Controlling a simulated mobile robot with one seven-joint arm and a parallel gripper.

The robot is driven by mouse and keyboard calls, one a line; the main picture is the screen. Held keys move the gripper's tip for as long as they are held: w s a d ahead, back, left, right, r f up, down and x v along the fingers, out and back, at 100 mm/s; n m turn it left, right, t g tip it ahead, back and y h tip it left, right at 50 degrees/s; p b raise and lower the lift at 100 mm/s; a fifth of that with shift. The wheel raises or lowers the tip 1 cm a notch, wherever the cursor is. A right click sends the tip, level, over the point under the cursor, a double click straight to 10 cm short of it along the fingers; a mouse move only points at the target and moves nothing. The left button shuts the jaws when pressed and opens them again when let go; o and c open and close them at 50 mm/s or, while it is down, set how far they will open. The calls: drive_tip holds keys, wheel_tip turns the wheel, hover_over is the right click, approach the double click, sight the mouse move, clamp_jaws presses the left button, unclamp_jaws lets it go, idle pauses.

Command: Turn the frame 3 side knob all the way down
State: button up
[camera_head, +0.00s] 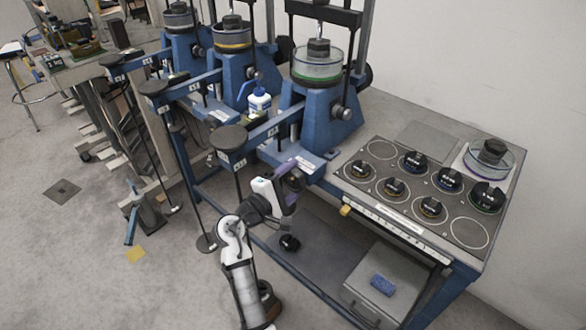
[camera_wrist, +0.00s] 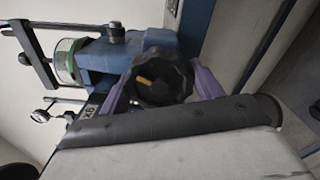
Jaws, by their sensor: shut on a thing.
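The side knob (camera_wrist: 163,76) is black and lobed, with a yellow mark on its face, in the middle of the wrist view. It sits on the side of the nearest blue lever frame (camera_head: 320,112), which carries a green-ringed clear dish (camera_head: 318,70). My gripper (camera_head: 290,187) is at the base of that frame in the head view. Its purple fingers (camera_wrist: 162,88) lie on either side of the knob in the wrist view and are shut on it. In the head view the gripper hides the knob.
Two more blue lever frames (camera_head: 232,62) stand behind to the left. The tabletop to the right holds several black weights (camera_head: 431,207) and a clear dish (camera_head: 488,160). A grey box with a blue sponge (camera_head: 383,285) is below. Long lever arms (camera_head: 262,131) with hanging rods reach out left.

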drive_tip(key=shift+w+d+r+n+p, duration=0.15)
drive_tip(key=shift+r+n+p, duration=0.15)
drive_tip(key=shift+r+p, duration=0.2)
drive_tip(key=o, duration=1.1)
drive_tip(key=shift+f+b, duration=0.35)
drive_tip(key=shift+b, duration=0.05)
drive_tip(key=shift+o, duration=0.9)
drive_tip(key=shift+d+f, duration=0.1)
drive_tip(key=shift+f, duration=0.05)
drive_tip(key=shift+p+v, duration=0.55)
drive_tip(key=shift+v, duration=2.65)
drive_tip(key=shift+w, duration=0.1)
